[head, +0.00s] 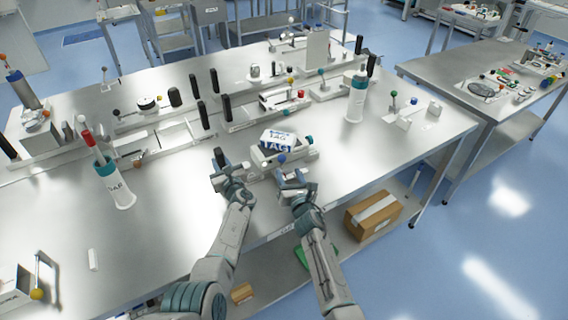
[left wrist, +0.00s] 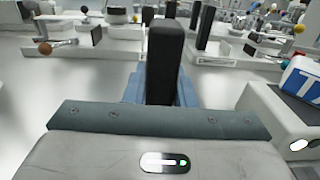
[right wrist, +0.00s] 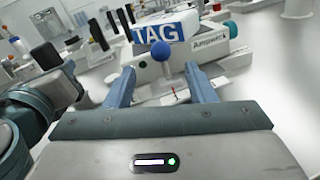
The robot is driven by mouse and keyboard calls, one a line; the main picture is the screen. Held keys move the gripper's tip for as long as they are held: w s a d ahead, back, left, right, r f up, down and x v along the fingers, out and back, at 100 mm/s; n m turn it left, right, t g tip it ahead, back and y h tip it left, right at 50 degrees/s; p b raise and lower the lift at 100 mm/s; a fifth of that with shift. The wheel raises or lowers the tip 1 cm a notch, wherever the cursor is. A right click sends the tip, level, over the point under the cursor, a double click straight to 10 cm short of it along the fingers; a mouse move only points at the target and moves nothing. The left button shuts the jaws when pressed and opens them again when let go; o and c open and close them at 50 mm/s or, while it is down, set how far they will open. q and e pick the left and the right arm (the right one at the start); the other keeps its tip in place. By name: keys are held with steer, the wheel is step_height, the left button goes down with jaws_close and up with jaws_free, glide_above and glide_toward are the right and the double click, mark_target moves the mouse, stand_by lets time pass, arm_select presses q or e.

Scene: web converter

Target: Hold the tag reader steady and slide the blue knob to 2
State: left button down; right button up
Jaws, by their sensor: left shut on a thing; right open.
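The tag reader (head: 268,157) is a white device with a blue-and-white TAG block on top, near the table's front edge. It also shows in the right wrist view (right wrist: 205,45). A black upright handle (head: 219,157) stands at its left; my left gripper (head: 224,172) is shut on this handle, between blue fingers in the left wrist view (left wrist: 165,60). The blue knob (right wrist: 161,50) is a ball on a thin stem at the reader's front. My right gripper (right wrist: 160,88) is open, its fingers on either side of the stem in that view; contact cannot be told. The scale marks are not readable.
A teal knob (right wrist: 230,28) is on the reader's right side. A white bottle with a teal cap (head: 355,100) stands to the right. Other white fixtures with black handles (head: 225,108) stand behind.

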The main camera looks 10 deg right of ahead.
mark_target(283, 161)
steer(key=shift+w+a, duration=0.25)
steer(key=shift+w, duration=1.3)
steer(key=shift+w+a, duration=0.2)
steer(key=shift+w, duration=1.3)
steer(key=shift+c, duration=0.2)
